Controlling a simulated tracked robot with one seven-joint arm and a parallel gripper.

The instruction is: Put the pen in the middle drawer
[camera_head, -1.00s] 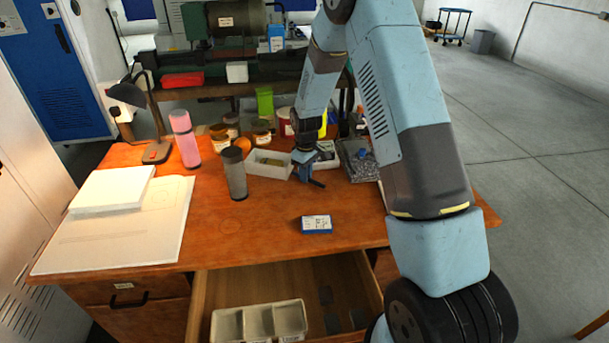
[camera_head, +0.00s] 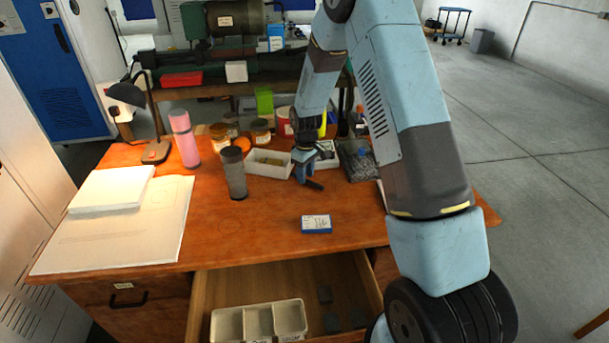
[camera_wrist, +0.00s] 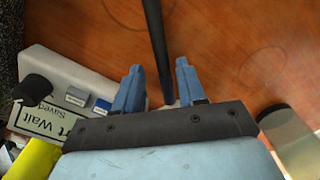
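A dark, slim pen (camera_wrist: 155,45) runs lengthwise between my gripper's fingers in the wrist view, with a gap on each side. In the head view a short part of the pen (camera_head: 314,185) shows beside my gripper (camera_head: 304,172), low over the desk. My gripper (camera_wrist: 160,66) is open, its two blue fingers apart; I cannot tell how high they are above the desk. The middle drawer (camera_head: 197,305) is pulled out below the desk top. It holds a white compartment tray (camera_head: 244,311) and several dark blocks (camera_head: 325,295).
On the desk (camera_head: 260,215) are a white bin (camera_head: 268,171), a dark tumbler (camera_head: 233,180), a pink bottle (camera_head: 185,145), a small blue-and-white box (camera_head: 316,224) and a lamp (camera_head: 155,152). The desk front is mostly clear. A left drawer (camera_head: 125,299) is shut.

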